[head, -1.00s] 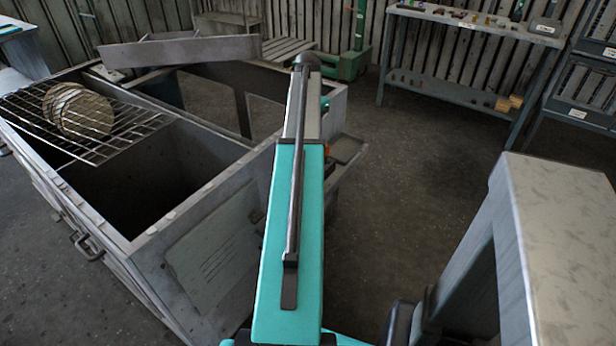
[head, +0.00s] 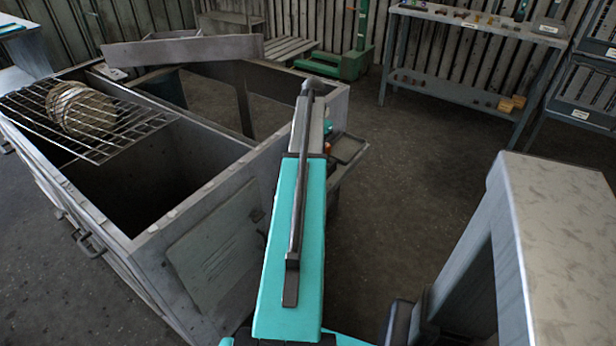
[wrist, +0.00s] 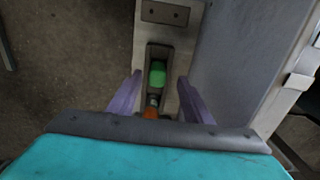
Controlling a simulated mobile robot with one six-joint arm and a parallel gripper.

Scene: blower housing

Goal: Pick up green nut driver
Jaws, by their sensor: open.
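In the wrist view a green piece (wrist: 157,73), seemingly the green nut driver's handle, sits in a recessed slot of a narrow grey tray (wrist: 165,36). An orange piece (wrist: 151,113) lies in line with it, nearer my wrist; I cannot tell whether they belong to one tool. My gripper (wrist: 160,77) is open, with one purple finger on each side of the slot and the green piece between them in the picture. No grip shows. In the head view the tray (head: 349,149) is on the housing's right side, and my arm hides the gripper.
The large grey blower housing (head: 215,240) stands at left, its open top partly covered by a wire rack (head: 25,105). A pale-topped table (head: 570,230) is close at right. A shelf bench (head: 480,22) stands at the back. Floor between is clear.

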